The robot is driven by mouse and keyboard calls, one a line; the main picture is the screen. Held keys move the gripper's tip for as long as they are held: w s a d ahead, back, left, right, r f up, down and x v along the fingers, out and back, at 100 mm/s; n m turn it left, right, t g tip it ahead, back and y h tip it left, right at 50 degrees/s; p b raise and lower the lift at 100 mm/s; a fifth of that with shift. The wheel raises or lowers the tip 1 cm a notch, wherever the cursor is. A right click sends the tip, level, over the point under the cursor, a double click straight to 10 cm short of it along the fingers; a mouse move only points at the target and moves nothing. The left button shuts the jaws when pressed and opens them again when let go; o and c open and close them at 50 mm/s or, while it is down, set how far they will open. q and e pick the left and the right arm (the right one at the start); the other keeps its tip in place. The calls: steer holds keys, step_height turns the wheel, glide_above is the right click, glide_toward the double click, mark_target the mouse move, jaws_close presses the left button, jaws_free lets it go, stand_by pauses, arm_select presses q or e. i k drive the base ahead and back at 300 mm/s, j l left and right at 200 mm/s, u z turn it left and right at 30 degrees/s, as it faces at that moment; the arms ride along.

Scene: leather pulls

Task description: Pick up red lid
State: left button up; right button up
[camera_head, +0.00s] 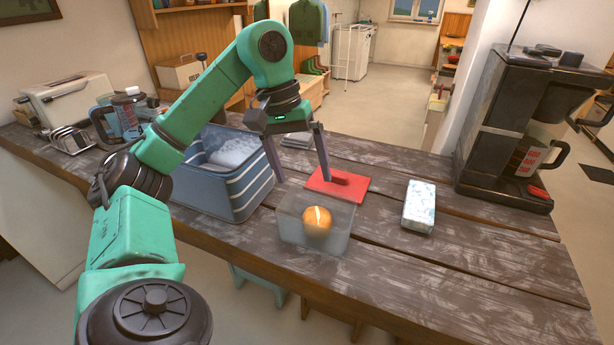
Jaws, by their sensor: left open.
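The red lid (350,188) lies flat on the wooden counter, just behind a clear box. The clear box (341,240) has no lid on it and holds a round orange-brown item (317,221). My left gripper (303,180) points down with its fingers spread and nothing between them. One finger shows over the left edge of the red lid, the other further left above the box's back left corner. I cannot tell whether the fingertip touches the lid. My right gripper is not in view.
A blue striped basket (222,187) stands left of the clear box. A pale patterned block (419,206) lies to the right, and a black coffee machine (500,120) stands at the far right. A toaster (70,98) is at the far left. The counter's front right (480,285) is clear.

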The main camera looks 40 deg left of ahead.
mark_target(352, 185)
steer(key=k, duration=1.5)
